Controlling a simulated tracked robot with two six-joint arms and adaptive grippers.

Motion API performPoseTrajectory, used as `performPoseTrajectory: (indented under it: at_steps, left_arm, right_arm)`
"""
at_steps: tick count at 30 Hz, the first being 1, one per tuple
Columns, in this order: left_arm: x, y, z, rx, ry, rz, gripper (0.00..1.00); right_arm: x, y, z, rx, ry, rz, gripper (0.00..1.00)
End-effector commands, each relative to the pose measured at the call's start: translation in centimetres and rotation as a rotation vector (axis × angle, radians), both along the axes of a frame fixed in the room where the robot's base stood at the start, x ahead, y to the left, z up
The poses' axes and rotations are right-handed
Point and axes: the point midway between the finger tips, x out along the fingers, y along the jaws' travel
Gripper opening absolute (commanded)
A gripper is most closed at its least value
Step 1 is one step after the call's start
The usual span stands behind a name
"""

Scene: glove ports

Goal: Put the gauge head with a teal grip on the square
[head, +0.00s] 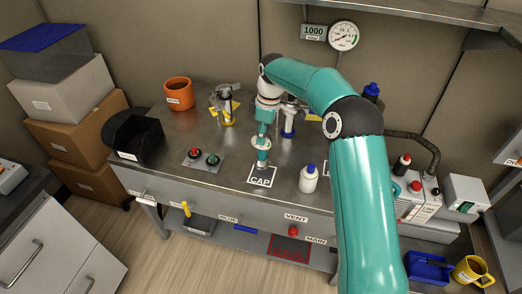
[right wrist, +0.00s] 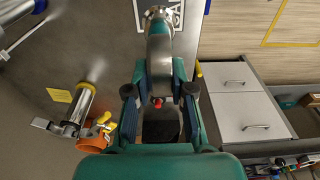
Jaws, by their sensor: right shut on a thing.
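My right gripper (head: 262,150) is shut on the gauge head and hangs above the front edge area of the bench, just behind the square in the head view. In the right wrist view, the two fingers (right wrist: 160,88) are on either side of the grey metal gauge head (right wrist: 160,50). Its teal grip is hard to tell apart from my teal fingers. The white-outlined square marked CAP (head: 262,181) lies on the bench near the front edge; part of it also shows in the right wrist view (right wrist: 176,14). I cannot tell whether the gauge head touches the bench.
A white bottle with a blue cap (head: 308,181) stands close right of the square. A button plate (head: 202,160) lies to the left. A yellow-marked fitting (head: 228,112) and a blue-marked one (head: 289,122) stand behind. An orange pot (head: 178,93) is at the back left.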

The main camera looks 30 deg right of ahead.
Motion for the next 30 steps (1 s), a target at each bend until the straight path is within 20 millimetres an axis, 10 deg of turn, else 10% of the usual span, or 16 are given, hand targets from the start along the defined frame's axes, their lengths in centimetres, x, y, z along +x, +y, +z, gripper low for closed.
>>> performPoseTrajectory:
  at_steps: [26,27,30]
  left_arm:
    - [0.0,0.0,0.2,0.0,0.0,0.0,0.44]
    - [0.0,0.0,0.1,0.0,0.0,0.0,0.44]
    - [0.0,0.0,0.2,0.0,0.0,0.0,0.44]
  right_arm:
    - [0.1,0.0,-5.8,-0.001,-0.003,0.0,0.0]
    - [0.1,0.1,-6.0,0.0,-0.001,0.0,0.24]
    - [0.1,0.1,-5.9,0.0,-0.001,0.001,0.41]
